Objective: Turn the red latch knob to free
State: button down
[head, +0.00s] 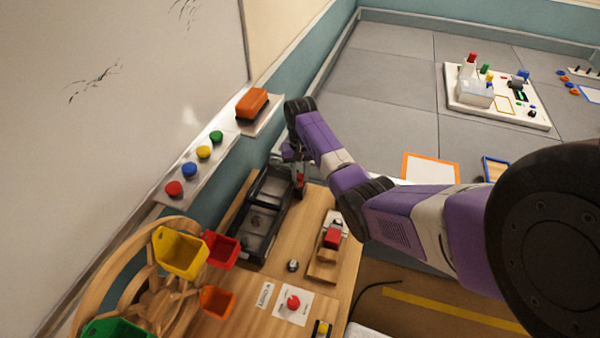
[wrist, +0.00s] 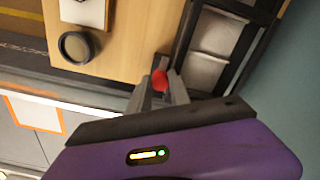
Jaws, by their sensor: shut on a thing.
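The red latch knob (wrist: 160,80) sits between the two grey fingers of my gripper (wrist: 161,76) in the wrist view, and the gripper is shut on it. A little red of the knob also shows in the head view (head: 300,179), below the end of my arm, at the far end of the wooden table. Beside it is a black-framed case with pale panes (head: 262,222); in the wrist view this case (wrist: 215,45) lies right of the fingers. My fingers hide most of the knob's sides, so its turn angle cannot be told.
A wooden wheel with coloured bins (head: 180,252) stands at the table's near left. A red button (head: 292,302) on a white plate and a wooden stand with a red block (head: 332,237) are on the table (head: 345,265). A whiteboard ledge (head: 205,170) with coloured knobs runs along the left.

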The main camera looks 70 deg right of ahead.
aim_at(300, 175)
dwell(0.4)
jog(key=c, duration=1.5)
grip_release()
jog(key=shift+r, duration=0.1)
notch_tip(300, 175, up, 8)
jog(key=shift+f+b, duration=0.15)
jog(key=shift+b, duration=0.4)
